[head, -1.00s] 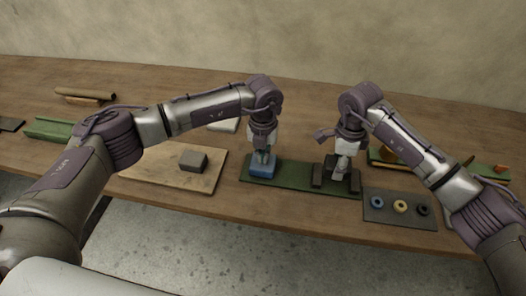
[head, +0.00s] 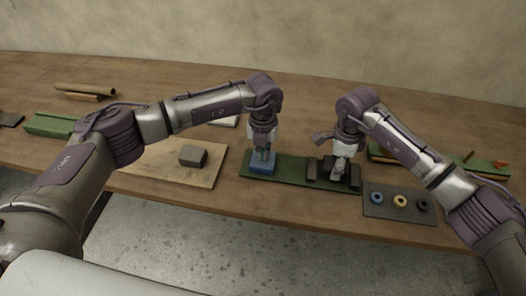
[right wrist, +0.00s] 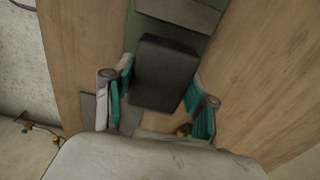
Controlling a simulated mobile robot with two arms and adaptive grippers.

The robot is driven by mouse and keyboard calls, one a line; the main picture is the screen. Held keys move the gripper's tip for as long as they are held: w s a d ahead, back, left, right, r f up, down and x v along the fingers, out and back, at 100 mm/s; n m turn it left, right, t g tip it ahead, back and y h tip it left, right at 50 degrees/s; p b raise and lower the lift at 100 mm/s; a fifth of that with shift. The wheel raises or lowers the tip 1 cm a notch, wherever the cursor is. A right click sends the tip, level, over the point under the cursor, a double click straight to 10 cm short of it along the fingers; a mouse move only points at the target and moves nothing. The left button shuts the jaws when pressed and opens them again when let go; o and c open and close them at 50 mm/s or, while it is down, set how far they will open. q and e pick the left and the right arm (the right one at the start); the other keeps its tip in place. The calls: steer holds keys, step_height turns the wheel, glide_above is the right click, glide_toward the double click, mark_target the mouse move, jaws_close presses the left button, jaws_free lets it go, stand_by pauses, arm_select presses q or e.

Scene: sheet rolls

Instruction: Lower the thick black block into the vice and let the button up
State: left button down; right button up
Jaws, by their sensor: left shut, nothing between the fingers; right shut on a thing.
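The thick black block (right wrist: 165,72) is between the fingers of my right gripper (right wrist: 158,103) in the right wrist view. In the head view my right gripper (head: 339,170) is shut on it over the right part of the green base, at the vice's dark jaw (head: 313,168). The gripper hides much of the block and vice there, so I cannot tell how deep the block sits. My left gripper (head: 263,152) is shut and empty, its tip down on the blue button box (head: 261,168) at the base's left end; the button itself is hidden.
The green base (head: 285,177) stands near the table's front edge. A grey block (head: 193,157) lies on a wooden board (head: 200,178) to the left. A dark plate (head: 385,214) with three rings lies to the right. Green channels lie at both sides.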

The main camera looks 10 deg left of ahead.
arm_select(q)
steer(key=shift+s+f, duration=0.1)
steer(key=shift+f, duration=0.1)
arm_select(e)
steer(key=shift+f, duration=0.85)
steer(key=o, duration=1.5)
steer(key=shift+r, duration=4.5)
arm_select(q)
step_height(320, 180, up, 9)
steer(key=p, duration=0.5)
steer(key=shift+r+p, duration=0.2)
steer(key=shift+p, duration=0.1)
arm_select(e)
step_height(320, 180, up, 6)
steer(key=shift+f, duration=0.2)
arm_select(q)
steer(key=shift+f, duration=0.1)
arm_select(e)
steer(key=shift+f, duration=0.1)
